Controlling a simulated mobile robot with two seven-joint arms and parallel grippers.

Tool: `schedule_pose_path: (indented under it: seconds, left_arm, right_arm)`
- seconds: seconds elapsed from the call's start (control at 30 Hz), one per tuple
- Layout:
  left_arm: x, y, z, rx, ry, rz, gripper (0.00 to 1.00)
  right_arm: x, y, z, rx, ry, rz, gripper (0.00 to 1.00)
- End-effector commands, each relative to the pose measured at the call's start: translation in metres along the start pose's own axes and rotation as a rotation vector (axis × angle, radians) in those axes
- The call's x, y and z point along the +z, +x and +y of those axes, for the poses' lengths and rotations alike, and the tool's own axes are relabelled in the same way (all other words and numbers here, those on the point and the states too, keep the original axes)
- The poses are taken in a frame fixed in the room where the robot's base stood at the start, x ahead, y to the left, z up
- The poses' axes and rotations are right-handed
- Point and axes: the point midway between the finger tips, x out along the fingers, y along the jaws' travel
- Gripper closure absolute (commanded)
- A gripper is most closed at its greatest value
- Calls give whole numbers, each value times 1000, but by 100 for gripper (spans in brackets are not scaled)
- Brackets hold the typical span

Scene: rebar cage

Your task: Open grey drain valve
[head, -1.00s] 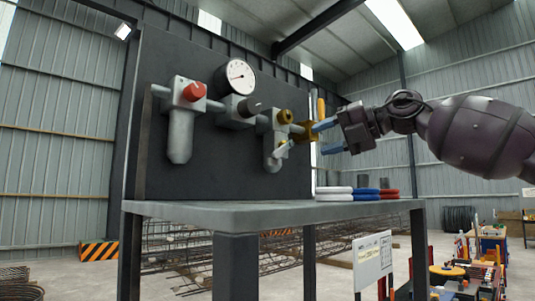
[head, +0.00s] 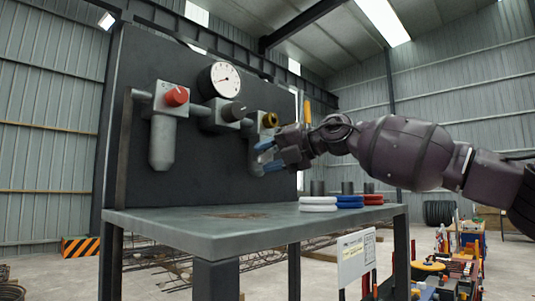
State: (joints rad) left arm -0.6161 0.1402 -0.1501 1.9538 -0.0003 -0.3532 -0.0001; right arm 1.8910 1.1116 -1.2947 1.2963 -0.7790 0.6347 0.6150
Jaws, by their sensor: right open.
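A row of grey air-line units hangs on the dark panel (head: 215,150). The rightmost unit (head: 256,128) has a brass fitting (head: 270,120) at its top right. Its lower part, where a grey lever showed earlier, is now mostly hidden by my right gripper (head: 268,156). That gripper has two blue fingertips, open, one above the other, pointing left at the unit's lower body. I cannot tell whether they touch the unit or the grey lever, and nothing is visibly held between them. My left gripper is not in view.
A yellow handle (head: 307,111) stands behind my right wrist. White rings (head: 318,204), blue rings (head: 349,202) and red rings (head: 373,199) lie on the grey bench (head: 190,222).

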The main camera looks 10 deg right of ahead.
Motion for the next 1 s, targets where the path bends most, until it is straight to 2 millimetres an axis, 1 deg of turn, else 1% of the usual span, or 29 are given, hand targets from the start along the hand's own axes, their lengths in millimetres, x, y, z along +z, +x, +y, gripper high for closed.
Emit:
schedule_pose_path:
  seconds: [0.27,0.37,0.4,0.57,0.6,0.83,1.0]
  left_arm:
    - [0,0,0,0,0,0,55]
    - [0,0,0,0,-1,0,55]
    - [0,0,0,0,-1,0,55]
    - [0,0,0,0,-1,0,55]
    - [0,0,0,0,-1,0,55]
    - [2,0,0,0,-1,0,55]
    - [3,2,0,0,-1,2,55]
  right_arm:
    - [0,1,0,0,0,-1,55]
    - [0,1,0,0,0,-1,68]
    - [0,1,0,0,0,-1,74]
    - [0,1,0,0,0,-1,98]
    - [0,1,0,0,0,-1,100]
    - [0,1,-1,-7,-15,0,100]
    - [0,1,-4,-30,-72,-1,100]
